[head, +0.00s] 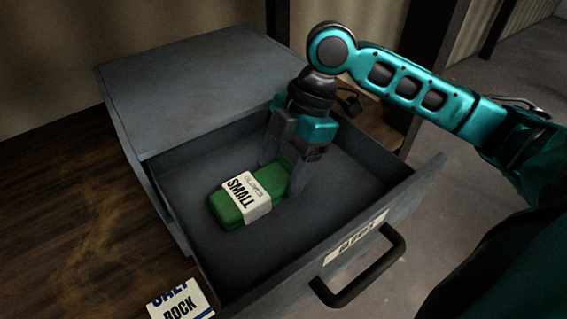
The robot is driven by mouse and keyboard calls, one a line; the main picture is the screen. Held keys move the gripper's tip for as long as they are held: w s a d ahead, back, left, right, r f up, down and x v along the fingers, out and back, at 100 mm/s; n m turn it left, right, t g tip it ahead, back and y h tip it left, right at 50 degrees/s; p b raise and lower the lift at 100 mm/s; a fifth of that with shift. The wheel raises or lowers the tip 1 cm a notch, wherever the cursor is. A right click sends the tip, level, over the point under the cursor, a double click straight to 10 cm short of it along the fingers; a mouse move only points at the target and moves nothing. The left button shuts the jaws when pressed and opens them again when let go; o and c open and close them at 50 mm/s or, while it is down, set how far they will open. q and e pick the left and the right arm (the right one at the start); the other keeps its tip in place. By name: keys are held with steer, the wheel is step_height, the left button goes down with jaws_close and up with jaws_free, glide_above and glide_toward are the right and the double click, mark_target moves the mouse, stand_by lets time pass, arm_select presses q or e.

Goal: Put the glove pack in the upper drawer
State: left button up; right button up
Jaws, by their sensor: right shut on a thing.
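The glove pack (228,211) is green with a white band reading "SMALL". It lies inside the pulled-out upper drawer (190,170) of a grey cabinet, or just above its floor; I cannot tell which. My right gripper (280,180) reaches down into the drawer from above and is shut on the far end of the pack, one finger on each side. The drawer's front carries a label and a dark bar handle (358,278). My left gripper is not in view.
The grey cabinet top (190,85) is bare. It stands on a dark wooden surface (60,210). A white card reading "ROCK" (182,302) is at the bottom, beside the drawer. The drawer has free room around the pack.

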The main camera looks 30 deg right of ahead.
steer(key=o, duration=0.9)
steer(key=shift+o, duration=0.8)
steer(key=p+v, duration=0.2)
steer(key=v, duration=1)
